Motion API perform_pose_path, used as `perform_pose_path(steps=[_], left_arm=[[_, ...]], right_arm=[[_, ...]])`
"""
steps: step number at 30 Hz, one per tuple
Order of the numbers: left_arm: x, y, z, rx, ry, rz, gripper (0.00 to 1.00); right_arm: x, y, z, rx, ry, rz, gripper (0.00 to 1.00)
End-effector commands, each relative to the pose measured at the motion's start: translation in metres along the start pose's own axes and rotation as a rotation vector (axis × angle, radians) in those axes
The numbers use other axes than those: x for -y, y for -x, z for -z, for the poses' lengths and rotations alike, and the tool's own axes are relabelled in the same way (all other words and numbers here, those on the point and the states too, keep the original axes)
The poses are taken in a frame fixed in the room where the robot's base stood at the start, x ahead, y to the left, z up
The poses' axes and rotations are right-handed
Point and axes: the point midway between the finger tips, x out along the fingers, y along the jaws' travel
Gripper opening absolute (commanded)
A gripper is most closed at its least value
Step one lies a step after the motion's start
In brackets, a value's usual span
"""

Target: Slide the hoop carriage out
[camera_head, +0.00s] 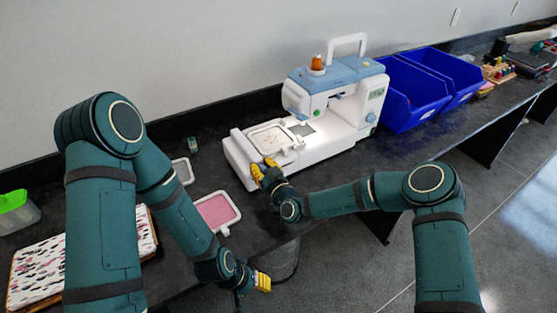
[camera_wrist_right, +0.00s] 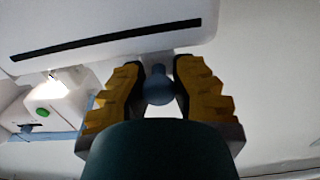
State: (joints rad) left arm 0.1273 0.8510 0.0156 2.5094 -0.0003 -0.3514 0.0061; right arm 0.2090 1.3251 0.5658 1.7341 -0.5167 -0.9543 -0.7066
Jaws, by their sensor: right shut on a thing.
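The white and blue embroidery machine (camera_head: 340,90) stands on the dark counter. Its white hoop carriage (camera_head: 238,160) is at the machine's left end, with a hoop (camera_head: 270,138) holding pale fabric above it. My right gripper (camera_head: 264,172) is at the front of the carriage. In the right wrist view its yellow fingers (camera_wrist_right: 158,92) are shut on a blue-grey round knob (camera_wrist_right: 158,86), below a white body with a black slot (camera_wrist_right: 110,40). My left gripper (camera_head: 262,282) hangs near the counter's front edge, away from the machine; its finger gap is not clear.
Blue bins (camera_head: 412,95) stand right of the machine. A hoop with pink fabric (camera_head: 216,211) and a smaller grey-filled frame (camera_head: 182,172) lie left of the carriage. A small green spool-like item (camera_head: 192,145) stands behind. Patterned fabric (camera_head: 40,268) and a green-lidded box (camera_head: 17,212) are at far left.

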Motion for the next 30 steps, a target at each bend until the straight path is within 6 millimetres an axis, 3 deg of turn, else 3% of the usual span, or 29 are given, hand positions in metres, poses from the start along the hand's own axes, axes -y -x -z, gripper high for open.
perform_pose_path(steps=[3,9,23,24,25,30], left_arm=[[0.001,-0.002,-0.001,0.002,-0.001,0.0,0.47],[0.001,-0.003,-0.002,0.004,-0.001,0.0,0.47],[0.001,-0.003,-0.002,0.004,-0.001,0.0,0.47],[0.001,-0.003,-0.002,0.004,-0.001,0.0,0.47],[0.001,-0.003,-0.002,0.004,-0.001,0.0,0.47],[0.001,-0.003,-0.002,0.004,-0.001,0.0,0.47]], right_arm=[[0.021,-0.002,0.004,-0.009,0.0,0.004,0.0],[0.037,-0.003,0.004,-0.01,0.002,0.0,0.0],[0.043,-0.003,0.006,-0.012,0.001,0.002,0.0],[0.043,-0.003,0.006,-0.012,0.001,0.003,0.42],[0.043,-0.003,0.006,-0.012,0.001,0.003,0.53],[0.042,-0.002,0.004,-0.008,0.001,0.001,0.55]])
